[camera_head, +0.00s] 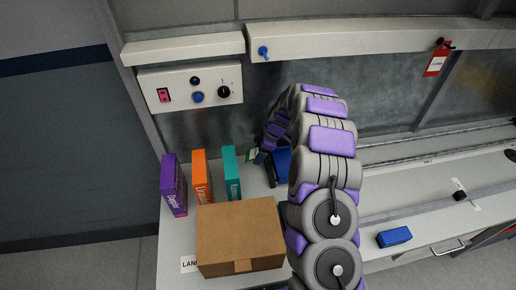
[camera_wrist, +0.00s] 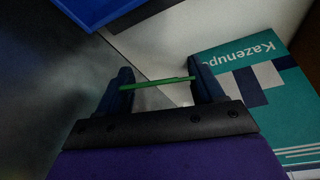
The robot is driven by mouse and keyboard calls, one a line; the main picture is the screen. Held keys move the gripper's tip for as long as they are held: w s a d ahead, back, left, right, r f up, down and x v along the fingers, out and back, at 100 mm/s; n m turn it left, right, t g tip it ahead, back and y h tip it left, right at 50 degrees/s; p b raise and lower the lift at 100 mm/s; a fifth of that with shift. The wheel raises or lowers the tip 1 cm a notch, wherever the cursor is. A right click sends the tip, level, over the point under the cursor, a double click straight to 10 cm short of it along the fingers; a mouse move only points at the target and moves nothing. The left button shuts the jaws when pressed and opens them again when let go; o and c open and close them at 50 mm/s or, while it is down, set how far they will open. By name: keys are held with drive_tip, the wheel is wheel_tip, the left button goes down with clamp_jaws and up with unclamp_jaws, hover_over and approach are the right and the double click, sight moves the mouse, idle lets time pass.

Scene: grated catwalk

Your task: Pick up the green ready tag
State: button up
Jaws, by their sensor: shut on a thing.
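In the wrist view my gripper (camera_wrist: 158,88) has its two dark fingers apart, with a thin green tag (camera_wrist: 155,83) spanning between them, seen nearly edge-on. The fingers are shut on this tag. In the head view the green tag (camera_head: 252,155) shows as a small green and white piece beside the teal box, at the end of my curved arm. My gripper is mostly hidden behind the arm there. I cannot tell in the wrist view how far the tag is above the white surface.
A teal box (camera_head: 231,173), also in the wrist view (camera_wrist: 250,90), stands close right of my gripper there. Orange (camera_head: 201,176) and purple (camera_head: 174,185) boxes and a cardboard box (camera_head: 240,236) stand nearby. A blue bin (camera_head: 282,160) is close. A red tag (camera_head: 437,60) hangs upper right.

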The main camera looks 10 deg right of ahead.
drive_tip(key=s+p, duration=0.1)
drive_tip(key=s, duration=1.4)
drive_tip(key=shift+p, duration=0.35)
drive_tip(key=shift+a+r, duration=0.1)
drive_tip(key=shift+r, duration=0.05)
